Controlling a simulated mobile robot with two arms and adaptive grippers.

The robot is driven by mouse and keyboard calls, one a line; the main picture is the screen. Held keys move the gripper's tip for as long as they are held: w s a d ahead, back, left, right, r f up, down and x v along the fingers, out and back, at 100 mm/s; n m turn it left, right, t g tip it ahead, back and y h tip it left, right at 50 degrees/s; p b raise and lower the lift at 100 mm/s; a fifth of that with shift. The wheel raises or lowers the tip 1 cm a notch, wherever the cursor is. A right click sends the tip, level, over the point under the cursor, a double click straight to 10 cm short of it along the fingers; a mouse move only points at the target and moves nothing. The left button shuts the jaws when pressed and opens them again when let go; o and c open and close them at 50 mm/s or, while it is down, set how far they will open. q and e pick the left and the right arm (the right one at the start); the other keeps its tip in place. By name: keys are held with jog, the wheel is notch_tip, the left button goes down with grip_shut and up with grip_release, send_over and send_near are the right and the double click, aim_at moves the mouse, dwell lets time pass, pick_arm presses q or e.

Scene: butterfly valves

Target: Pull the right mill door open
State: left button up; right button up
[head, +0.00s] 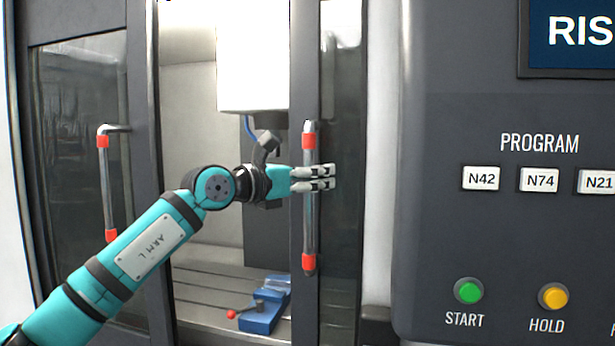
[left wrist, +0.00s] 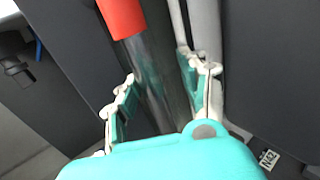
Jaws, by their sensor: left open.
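The right mill door (head: 342,270) has a dark frame and a vertical metal handle (head: 310,225) with red bands near its ends. My left gripper (head: 331,177) is at the middle of this handle, with its fingers reaching across it. In the left wrist view, the grey handle bar (left wrist: 160,75) with a red band runs between the two spread fingers of the left gripper (left wrist: 163,88). A gap shows beside at least one finger, and I cannot tell whether either touches the bar. My right gripper is not in view.
The left mill door (head: 80,130) has its own red-banded handle (head: 105,185). Between the doors a wide gap shows the interior, with a white spindle housing (head: 252,60) and a blue vise (head: 262,315). A control panel (head: 490,230) with buttons stands at the right.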

pick_arm(q)
jog(key=v, duration=1.2)
jog(key=shift+s, duration=0.2)
